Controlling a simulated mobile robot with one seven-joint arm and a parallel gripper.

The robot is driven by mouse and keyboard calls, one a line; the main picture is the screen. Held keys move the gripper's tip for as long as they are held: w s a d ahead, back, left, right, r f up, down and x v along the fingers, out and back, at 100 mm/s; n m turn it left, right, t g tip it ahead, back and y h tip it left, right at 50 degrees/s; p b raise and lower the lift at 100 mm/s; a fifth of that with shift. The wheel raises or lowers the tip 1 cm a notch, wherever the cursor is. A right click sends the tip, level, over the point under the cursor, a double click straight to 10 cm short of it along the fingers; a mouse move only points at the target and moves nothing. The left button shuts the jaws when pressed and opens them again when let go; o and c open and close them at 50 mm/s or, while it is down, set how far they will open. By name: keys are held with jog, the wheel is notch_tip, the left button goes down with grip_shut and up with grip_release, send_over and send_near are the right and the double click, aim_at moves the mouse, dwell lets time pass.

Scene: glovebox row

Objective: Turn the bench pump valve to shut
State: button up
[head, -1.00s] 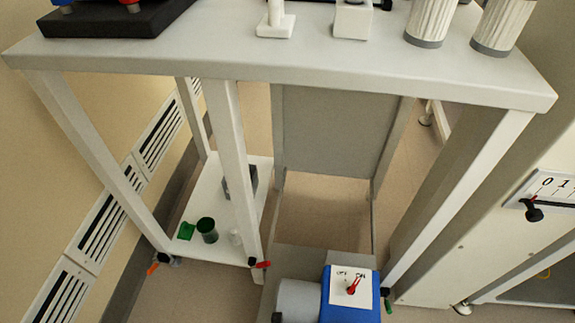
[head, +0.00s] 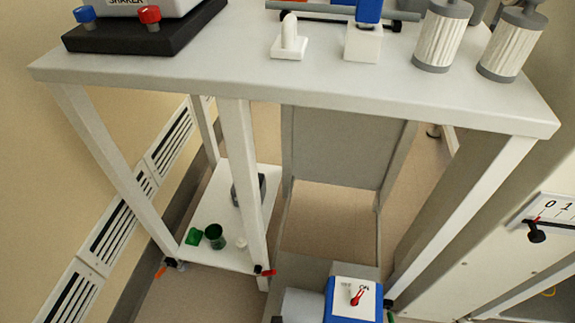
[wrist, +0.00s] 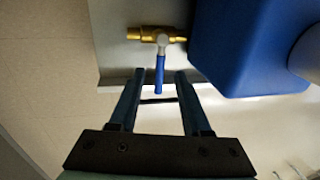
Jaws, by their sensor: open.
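In the wrist view a brass valve (wrist: 157,35) with a blue lever (wrist: 160,72) sits beside a large blue pump housing (wrist: 245,45). The lever points down the picture, toward my gripper. My gripper (wrist: 159,76) is open, with one finger on each side of the lever's free end and a gap visible on both sides. I cannot tell how deep the lever reaches between the fingers. In the head view the blue pump (head: 353,300) shows at the bottom edge, with a white ON/OFF plate (head: 355,292) and red pointer. My gripper is not visible there.
A white bench (head: 230,75) spans above the pump, carrying a shaker (head: 150,40) and ribbed cylinders (head: 443,35). A low shelf (head: 215,240) holds small containers. A panel with a black knob (head: 537,232) stands at right.

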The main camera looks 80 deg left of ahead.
notch_tip(320, 180, up, 8)
jog(key=s+p, duration=0.1)
jog(key=p, duration=0.2)
jog(key=shift+s+a+r, duration=0.25)
jog(key=shift+s+a, duration=0.05)
dwell(0.4)
